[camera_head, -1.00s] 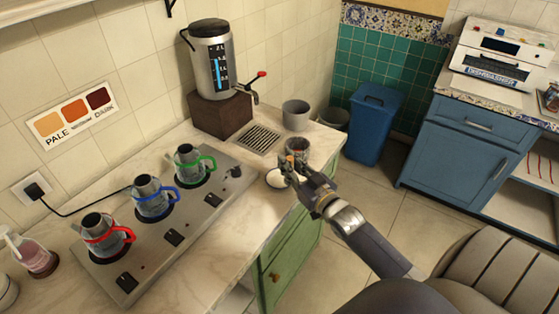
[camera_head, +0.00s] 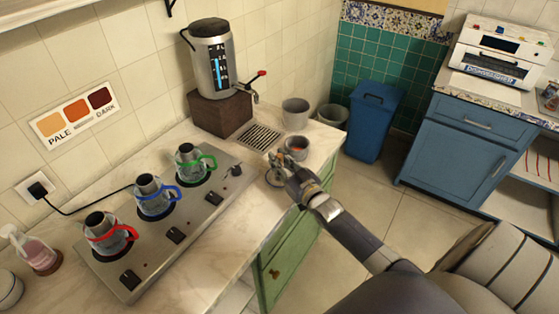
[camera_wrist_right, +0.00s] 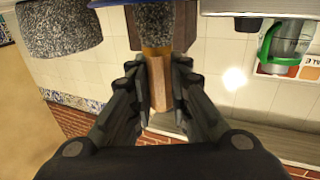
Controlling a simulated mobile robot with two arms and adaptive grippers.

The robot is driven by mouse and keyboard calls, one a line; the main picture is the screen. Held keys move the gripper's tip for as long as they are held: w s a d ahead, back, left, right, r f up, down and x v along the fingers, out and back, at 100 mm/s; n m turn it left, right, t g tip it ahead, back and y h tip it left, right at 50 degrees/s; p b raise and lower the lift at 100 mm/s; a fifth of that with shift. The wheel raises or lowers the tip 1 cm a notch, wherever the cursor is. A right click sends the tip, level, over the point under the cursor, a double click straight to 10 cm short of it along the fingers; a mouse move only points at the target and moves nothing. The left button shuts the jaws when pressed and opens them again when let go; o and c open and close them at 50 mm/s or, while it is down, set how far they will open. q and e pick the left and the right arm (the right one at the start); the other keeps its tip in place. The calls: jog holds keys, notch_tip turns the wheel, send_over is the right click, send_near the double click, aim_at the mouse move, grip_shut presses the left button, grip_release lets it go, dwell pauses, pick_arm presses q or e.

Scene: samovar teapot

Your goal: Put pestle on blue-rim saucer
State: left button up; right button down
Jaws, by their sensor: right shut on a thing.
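The pestle has a speckled grey stone head (camera_wrist_right: 155,24) and a wooden handle. My right gripper (camera_head: 286,166) is shut on the handle, as the right wrist view (camera_wrist_right: 158,88) shows. The saucer (camera_head: 274,183) is small and pale and lies near the counter's front edge, beneath the gripper and partly hidden. A strip of its blue rim shows in the wrist view (camera_wrist_right: 112,3) at the pestle's head. I cannot tell whether the head touches the saucer. My left gripper is not in view.
A grey stone mortar (camera_head: 297,152) with something reddish inside stands just behind the saucer; a grey cup (camera_head: 295,113) is farther back. A drip grate (camera_head: 259,137) and samovar (camera_head: 212,66) are behind. A hot plate (camera_head: 160,228) with several glass pots is at left.

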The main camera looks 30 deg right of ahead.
jog(key=c, duration=1.5)
grip_release()
jog(key=shift+f, duration=0.15)
jog(key=shift+s, duration=0.15)
jog(key=shift+s+b, duration=0.8)
jog(key=shift+s, duration=5.1)
